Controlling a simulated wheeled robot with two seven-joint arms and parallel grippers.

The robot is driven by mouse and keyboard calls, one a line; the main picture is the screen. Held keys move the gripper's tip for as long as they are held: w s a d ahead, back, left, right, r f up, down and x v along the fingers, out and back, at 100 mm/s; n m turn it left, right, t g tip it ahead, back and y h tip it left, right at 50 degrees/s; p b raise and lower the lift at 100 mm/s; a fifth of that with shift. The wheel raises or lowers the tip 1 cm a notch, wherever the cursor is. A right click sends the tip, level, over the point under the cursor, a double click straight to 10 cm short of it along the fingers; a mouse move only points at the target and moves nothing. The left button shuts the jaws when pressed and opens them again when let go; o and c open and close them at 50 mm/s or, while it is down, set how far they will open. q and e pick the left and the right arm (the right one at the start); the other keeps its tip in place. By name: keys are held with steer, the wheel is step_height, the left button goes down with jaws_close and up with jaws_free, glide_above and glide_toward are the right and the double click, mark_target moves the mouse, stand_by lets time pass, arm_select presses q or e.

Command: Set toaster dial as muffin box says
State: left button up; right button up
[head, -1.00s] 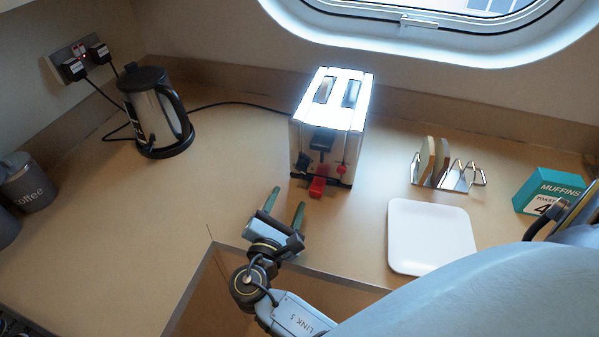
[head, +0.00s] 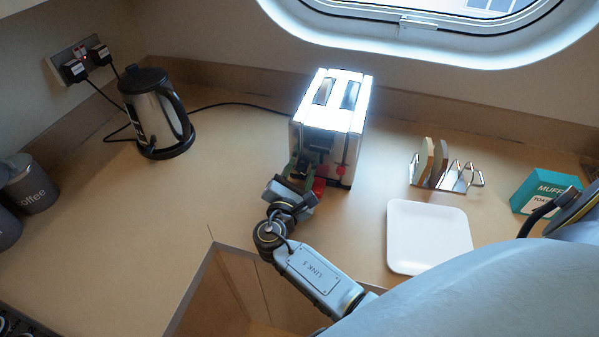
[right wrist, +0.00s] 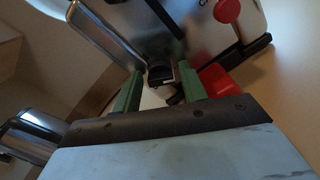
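The toaster (head: 347,115), white and bright on top, stands on the counter under the window. My right gripper (head: 301,166) is at the left of its front, covering the black dial there. In the right wrist view the green fingers stand apart, one on each side of the dark dial (right wrist: 161,74); a firm grip does not show. A red knob (head: 341,169) and a red lever (head: 319,186) are to the right. The teal muffin box (head: 540,190) is at the far right, its lettering partly hidden by my arm. My left gripper is out of view.
A steel kettle (head: 155,110) stands at the left, near a coffee canister (head: 30,184). A toast rack (head: 452,172) with slices and a white plate (head: 428,236) are right of the toaster.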

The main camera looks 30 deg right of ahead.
steer(key=c, duration=0.7)
steer(key=shift+c, duration=0.2)
